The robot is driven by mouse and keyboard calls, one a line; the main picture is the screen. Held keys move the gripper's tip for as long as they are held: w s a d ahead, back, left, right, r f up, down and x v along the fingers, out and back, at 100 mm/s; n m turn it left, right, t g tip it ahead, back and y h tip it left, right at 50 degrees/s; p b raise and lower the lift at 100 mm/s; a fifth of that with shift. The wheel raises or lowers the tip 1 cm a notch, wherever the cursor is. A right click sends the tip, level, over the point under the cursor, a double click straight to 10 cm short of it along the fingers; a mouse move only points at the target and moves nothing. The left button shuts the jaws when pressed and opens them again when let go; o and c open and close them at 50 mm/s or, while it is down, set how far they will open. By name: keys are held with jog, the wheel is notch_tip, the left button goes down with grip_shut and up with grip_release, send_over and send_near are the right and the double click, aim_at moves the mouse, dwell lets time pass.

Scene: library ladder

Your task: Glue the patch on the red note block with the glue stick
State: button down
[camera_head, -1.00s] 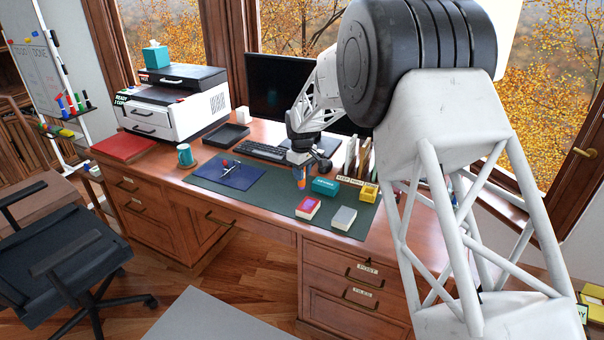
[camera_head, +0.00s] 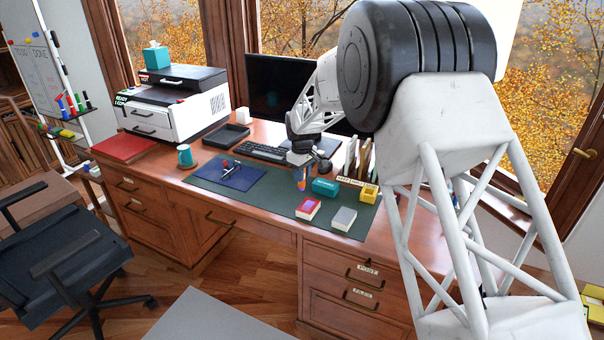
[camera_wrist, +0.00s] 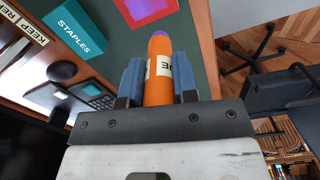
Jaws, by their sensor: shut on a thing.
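My gripper (camera_wrist: 160,85) is shut on the glue stick (camera_wrist: 158,92), an orange tube with a white label and a purple tip, seen in the wrist view. In the head view the glue stick (camera_head: 301,183) hangs from the gripper (camera_head: 301,170) over the green desk mat, pointing down. The red note block (camera_head: 308,208) lies on the mat in front of it, with a purple-pink patch (camera_head: 309,205) on its top. In the wrist view the red note block (camera_wrist: 126,10) shows at the top edge, beyond the purple tip and apart from it.
A teal staples box (camera_head: 325,187) stands close to the right of the glue stick. A grey-white block (camera_head: 344,218) lies right of the red one, and a yellow box (camera_head: 369,193) behind it. A blue pad (camera_head: 240,177) lies left on the green mat (camera_head: 275,205).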

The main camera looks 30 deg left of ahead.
aim_at(302, 189)
jog(key=shift+f, duration=3.75)
jog(key=shift+d+f, duration=0.15)
jog(key=shift+d, duration=1.8)
jog(key=shift+a, duration=1.9)
jog(key=shift+a+r, duration=0.1)
jog(key=shift+r, duration=3.9)
